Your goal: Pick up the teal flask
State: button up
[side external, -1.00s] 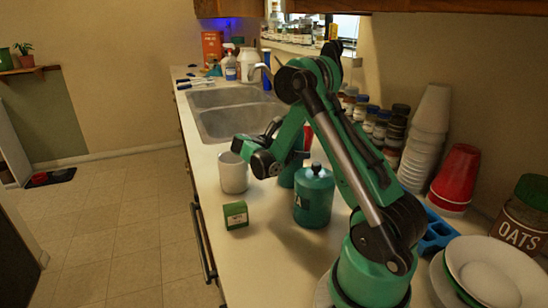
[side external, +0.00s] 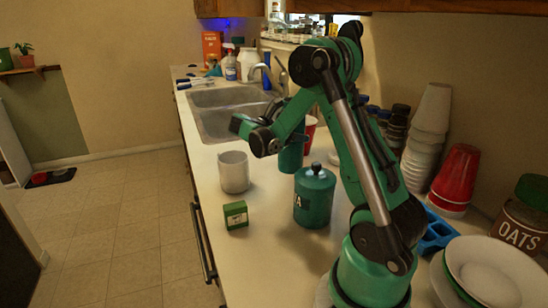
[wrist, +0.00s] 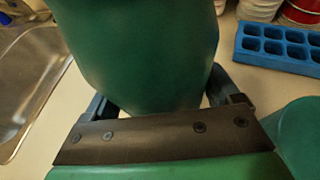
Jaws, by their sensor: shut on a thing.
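The teal flask (side external: 291,156) is a smooth teal cylinder, partly hidden by my arm in the side external view. It also fills the upper middle of the wrist view (wrist: 145,50), between the two dark fingers. My gripper (wrist: 162,100) is shut on its sides. In the side external view the gripper (side external: 284,141) is mostly hidden behind the green wrist. The flask appears held above the counter, behind a lidded teal canister (side external: 314,203) marked A.
A white mug (side external: 233,172) and a small green box (side external: 236,215) stand to the left. A red cup (side external: 309,130) is behind the flask. A blue tray (wrist: 280,48), stacked cups (side external: 456,178) and plates (side external: 490,272) are right. The sink (side external: 225,112) lies beyond.

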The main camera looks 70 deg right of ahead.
notch_tip(320, 180, up, 14)
jog(key=w+a+f+m+t+y, duration=0.2)
jog(key=w+a+f+t, duration=0.3)
jog(key=w, duration=0.5)
jog(key=w+a+f+m+t+y, duration=0.3)
jog(key=w+a+f+t+y, duration=0.2)
jog(key=w, duration=0.6)
jog(key=shift+a+f+m+t, duration=0.3)
jog(key=shift+a+f+t, duration=0.4)
jog(key=shift+f+t, duration=0.2)
dwell(0.3)
jog(key=shift+r, duration=0.15)
dwell(1.2)
